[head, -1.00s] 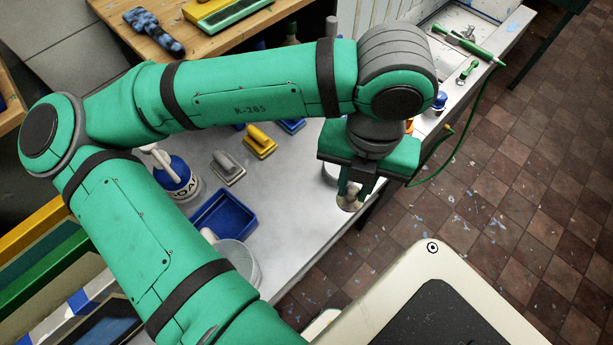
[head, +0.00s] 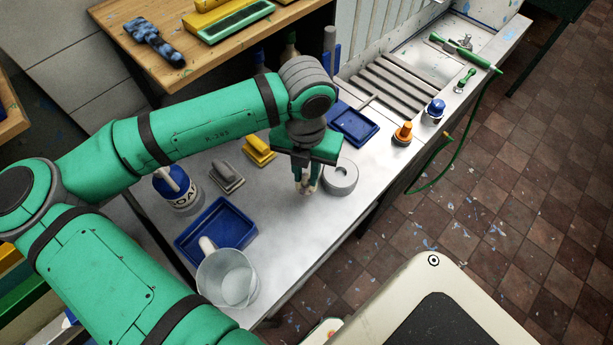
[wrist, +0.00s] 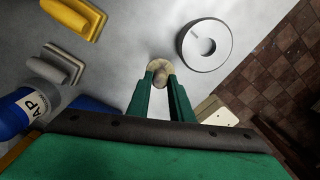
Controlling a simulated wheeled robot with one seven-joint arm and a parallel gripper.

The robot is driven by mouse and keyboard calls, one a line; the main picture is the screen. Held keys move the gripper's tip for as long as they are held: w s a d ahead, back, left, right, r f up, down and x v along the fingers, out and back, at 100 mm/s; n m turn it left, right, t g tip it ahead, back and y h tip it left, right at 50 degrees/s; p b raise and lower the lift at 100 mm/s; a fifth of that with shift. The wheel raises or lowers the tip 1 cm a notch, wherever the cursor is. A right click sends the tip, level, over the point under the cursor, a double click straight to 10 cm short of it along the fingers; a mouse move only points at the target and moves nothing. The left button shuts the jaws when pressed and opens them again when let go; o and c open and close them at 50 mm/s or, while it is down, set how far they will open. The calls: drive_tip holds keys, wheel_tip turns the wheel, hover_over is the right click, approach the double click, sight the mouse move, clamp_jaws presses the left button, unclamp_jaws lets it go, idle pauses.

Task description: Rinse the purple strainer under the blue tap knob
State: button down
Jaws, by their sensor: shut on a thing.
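The blue tap knob (head: 436,108) stands on the front ledge by the sink, at the upper right of the head view. My gripper (head: 304,188) points down over the middle of the metal counter, well to the left of the knob. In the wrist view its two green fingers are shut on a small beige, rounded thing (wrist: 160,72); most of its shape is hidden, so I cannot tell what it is. I see no purple strainer in either view.
A pale ring (head: 341,178) lies just right of my gripper. An orange knob (head: 403,133) stands near the blue one. Blue trays (head: 190,246), a clear bucket (head: 228,280), a soap bottle (head: 178,190) and a ribbed sink rack (head: 400,88) are around. A green hose hangs at the counter edge.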

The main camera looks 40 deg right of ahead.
sight(306, 177)
wheel_tip(306, 177, down, 2)
drive_tip(key=shift+f, duration=0.1)
drive_tip(key=shift+a, duration=0.15)
drive_tip(key=c, duration=1.9)
unclamp_jaws()
drive_tip(key=shift+f, duration=0.1)
drive_tip(key=shift+c, duration=0.2)
drive_tip(key=o, duration=0.4)
drive_tip(key=shift+s+d, duration=0.2)
drive_tip(key=shift+d, duration=0.1)
drive_tip(key=shift+c, duration=0.2)
drive_tip(key=shift+a, duration=0.1)
wheel_tip(306, 177, up, 12)
drive_tip(key=shift+w, duration=0.2)
